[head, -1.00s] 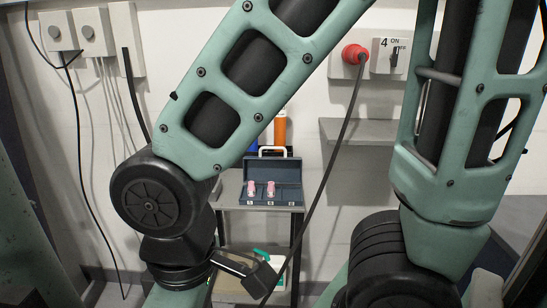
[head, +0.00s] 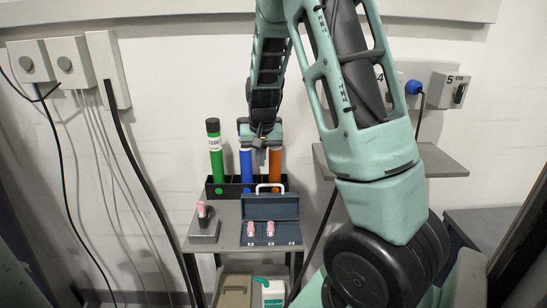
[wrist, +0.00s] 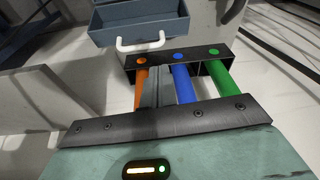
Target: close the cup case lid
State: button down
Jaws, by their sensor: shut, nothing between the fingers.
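The dark blue cup case (head: 272,239) stands on a small grey table with its lid (head: 270,208) open, tilted up at the back. A white handle (head: 270,187) is on the lid's upper edge; the handle (wrist: 140,44) also shows in the wrist view. Two pink cups (head: 251,230) (head: 270,229) sit in the case's left and middle places; the right place looks empty. My gripper (head: 261,157) is shut and empty, above and behind the lid, apart from it, near the coloured tubes. Its fingertips are small and partly unclear.
A rack behind the case holds green (head: 215,155), blue (head: 246,168) and orange (head: 275,167) tubes. Another pink cup (head: 202,208) is on a grey block (head: 204,229) left of the case. A wall shelf (head: 430,160) is at right. A white bottle (head: 273,292) stands below.

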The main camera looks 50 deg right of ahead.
jog(key=d+m, duration=0.1)
jog(key=d, duration=0.6)
jog(key=shift+h, duration=0.4)
jog(key=p+x, duration=0.1)
jog(key=x, duration=0.2)
jog(key=p+x, duration=0.1)
jog(key=x, duration=0.2)
jog(key=s+p+x, duration=0.1)
jog(key=x, duration=0.2)
jog(key=shift+a+f, duration=0.15)
jog(key=shift+a, duration=0.05)
jog(key=s+a, duration=0.1)
jog(key=a+p, duration=0.1)
jog(key=s+a+p, duration=0.1)
jog(key=shift+s+r, duration=0.3)
jog(key=shift+a+b, duration=0.2)
jog(key=shift+b, duration=0.2)
jog(key=shift+s+a+r+h+b, duration=0.2)
jog(key=shift+s+a+h+b, duration=0.1)
jog(key=shift+h+b, duration=0.1)
